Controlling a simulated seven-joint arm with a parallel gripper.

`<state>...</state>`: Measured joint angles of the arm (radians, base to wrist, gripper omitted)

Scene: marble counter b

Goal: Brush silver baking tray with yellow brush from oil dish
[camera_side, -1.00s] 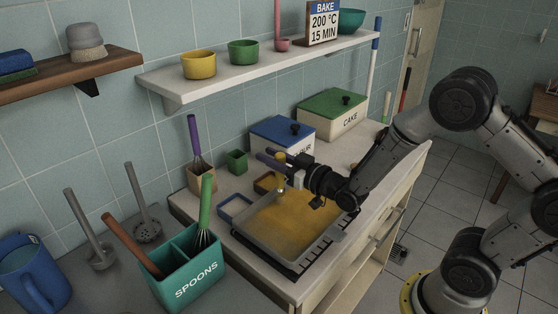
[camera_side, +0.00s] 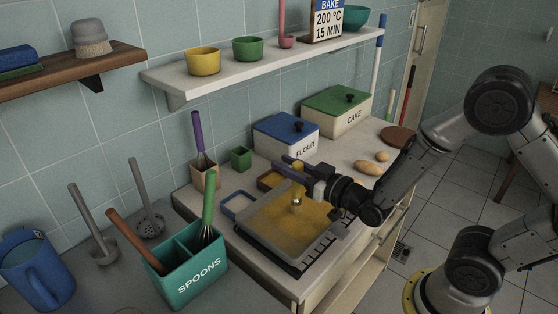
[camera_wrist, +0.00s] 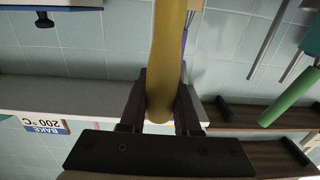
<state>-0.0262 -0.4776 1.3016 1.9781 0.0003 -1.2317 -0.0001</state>
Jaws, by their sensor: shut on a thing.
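The silver baking tray (camera_side: 258,245) lies on the counter in the side view, with a golden film over much of its inside. My gripper (camera_side: 291,164) is shut on the yellow brush (camera_side: 297,201), whose lower end is over the tray's middle. I cannot tell whether it touches the surface. In the wrist view the yellow handle (camera_wrist: 168,50) runs between the fingers of my gripper (camera_wrist: 163,85); the brush head is out of that view. A brown-rimmed dish (camera_side: 263,184) and a blue-rimmed dish (camera_side: 226,214) sit behind the tray; which holds oil is unclear.
Flour box (camera_side: 284,139) and cake box (camera_side: 337,110) stand behind the tray. The green spoons holder (camera_side: 195,283) stands at its left. A white shelf (camera_side: 250,75) with bowls hangs above. Potato-like items (camera_side: 368,167) lie at the right.

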